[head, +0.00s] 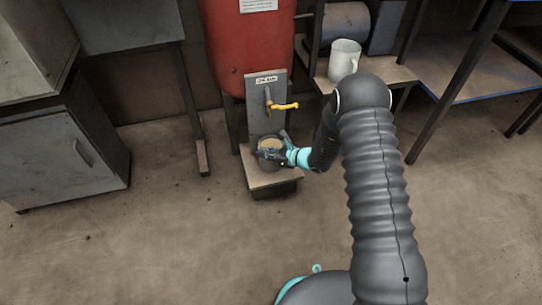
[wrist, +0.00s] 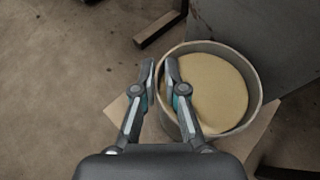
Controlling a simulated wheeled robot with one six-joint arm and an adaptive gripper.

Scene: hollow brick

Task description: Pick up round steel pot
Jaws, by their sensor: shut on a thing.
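The round steel pot (head: 266,161) stands upright on a small wooden-topped stand (head: 262,182), below a tap with a yellow handle (head: 281,105). In the wrist view the pot (wrist: 226,52) has a thin rim and pale tan contents. My gripper (head: 279,151) reaches the pot from the right in the head view. In the wrist view my gripper (wrist: 160,72) is shut on the left part of the pot's wall, one finger outside and one inside the rim. The pot's underside is hidden, and I cannot tell whether it is lifted at all.
A red tank (head: 245,50) stands behind the tap's grey panel (head: 264,88). A white mug (head: 344,60) is on a wooden shelf at right. A grey cabinet (head: 60,150) stands at left, and a blue-edged table (head: 470,70) at right. The floor in front is clear.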

